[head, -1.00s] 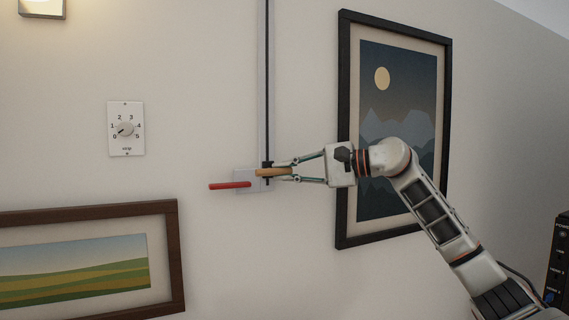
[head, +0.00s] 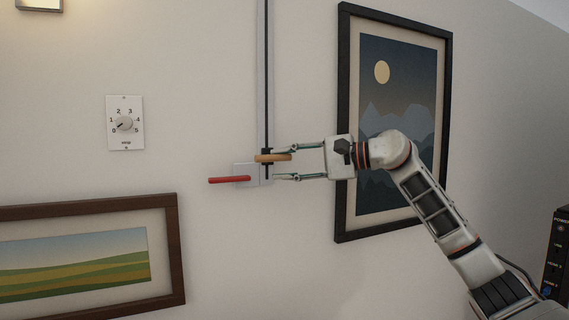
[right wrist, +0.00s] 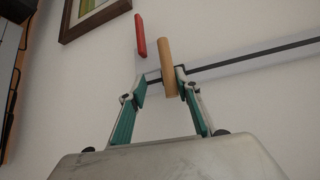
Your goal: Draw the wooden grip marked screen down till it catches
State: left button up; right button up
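The wooden grip (head: 272,157) is a light brown bar sticking out from a dark vertical slot in a wall track (head: 263,80), near the track's lower end. A short length of slot shows below the grip. My right gripper (head: 276,166) is open around the grip, one finger above it and one below. The grip lies close to the upper finger, with a clear gap to the lower one. The right wrist view also shows the wooden grip (right wrist: 166,66) by one fingertip of the spread gripper (right wrist: 161,88). The screen itself is not in view. My left gripper is not in view.
A red handle (head: 230,180) sticks out from a small wall plate (head: 246,172) just left of the track's foot. A dial plate (head: 125,123) is further left. Framed pictures hang at right (head: 343,200) and lower left (head: 172,250).

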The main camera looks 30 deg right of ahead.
jog(key=shift+f, duration=0.15)
jog(key=v, duration=1.2)
dwell(0.4)
